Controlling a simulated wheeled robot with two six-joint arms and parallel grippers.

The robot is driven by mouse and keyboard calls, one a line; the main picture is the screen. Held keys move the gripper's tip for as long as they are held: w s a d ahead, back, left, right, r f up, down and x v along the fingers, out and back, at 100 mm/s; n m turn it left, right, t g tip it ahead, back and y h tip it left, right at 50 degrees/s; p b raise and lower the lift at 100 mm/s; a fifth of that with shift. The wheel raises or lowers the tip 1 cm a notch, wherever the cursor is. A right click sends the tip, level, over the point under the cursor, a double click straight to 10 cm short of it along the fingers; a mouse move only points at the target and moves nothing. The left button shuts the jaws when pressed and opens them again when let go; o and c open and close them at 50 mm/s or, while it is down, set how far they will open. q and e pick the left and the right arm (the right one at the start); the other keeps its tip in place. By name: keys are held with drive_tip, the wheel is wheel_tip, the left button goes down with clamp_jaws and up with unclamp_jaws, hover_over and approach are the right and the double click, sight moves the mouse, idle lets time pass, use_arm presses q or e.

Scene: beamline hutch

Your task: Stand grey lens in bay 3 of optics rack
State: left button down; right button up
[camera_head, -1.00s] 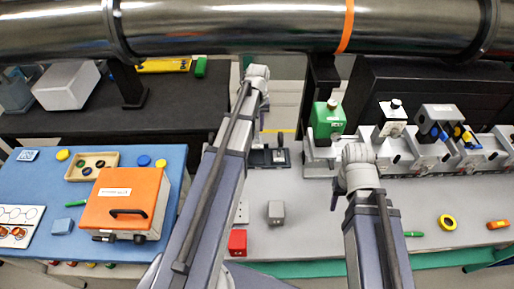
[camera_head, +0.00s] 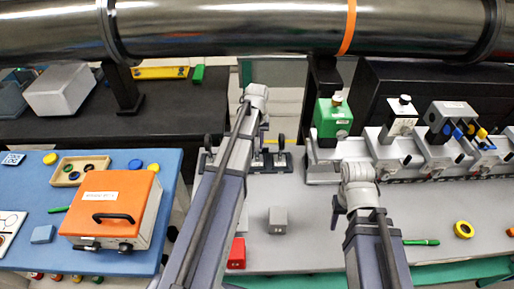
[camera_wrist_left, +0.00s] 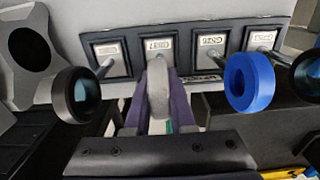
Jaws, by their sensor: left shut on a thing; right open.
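My left gripper (camera_wrist_left: 160,108) has purple fingers shut on the grey lens (camera_wrist_left: 158,88), a ring seen nearly edge-on in the left wrist view. The lens is in line with the second label plate from the left on the dark optics rack (camera_wrist_left: 135,40); I cannot tell whether its stem is seated. A black-rimmed lens (camera_wrist_left: 75,95) is to its left and a blue-rimmed lens (camera_wrist_left: 248,82) to its right. In the head view my left arm covers the middle of the rack (camera_head: 270,168) and hides the gripper. My right gripper (camera_head: 343,212) is open and empty over the bench.
A grey block (camera_head: 278,220) and a red block (camera_head: 237,253) lie on the bench near the rack. An orange case (camera_head: 115,205) stands on the blue mat at left. A rail with a green unit (camera_head: 332,117) runs right. The steel pipe (camera_head: 250,28) crosses overhead.

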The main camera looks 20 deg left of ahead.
use_arm(q)
drive_tip(key=shift+r, duration=0.1)
drive_tip(key=shift+f, duration=0.25)
drive_tip(key=c, duration=0.8)
unclamp_jaws()
drive_tip(key=shift+r, duration=0.1)
drive_tip(key=shift+o, duration=0.2)
wheel_tip(320, 180, up, 12)
drive_tip(key=p, duration=1.2)
drive_tip(key=shift+r, duration=0.2)
drive_tip(key=s+d+m, duration=0.4)
drive_tip(key=s+d, duration=0.5)
drive_tip(key=d, duration=0.3)
drive_tip(key=s+d+m+y, duration=0.1)
drive_tip(key=s+d+m, duration=0.4)
drive_tip(key=s+d, duration=0.5)
drive_tip(key=shift+s+d, duration=0.15)
drive_tip(key=shift+d, duration=0.85)
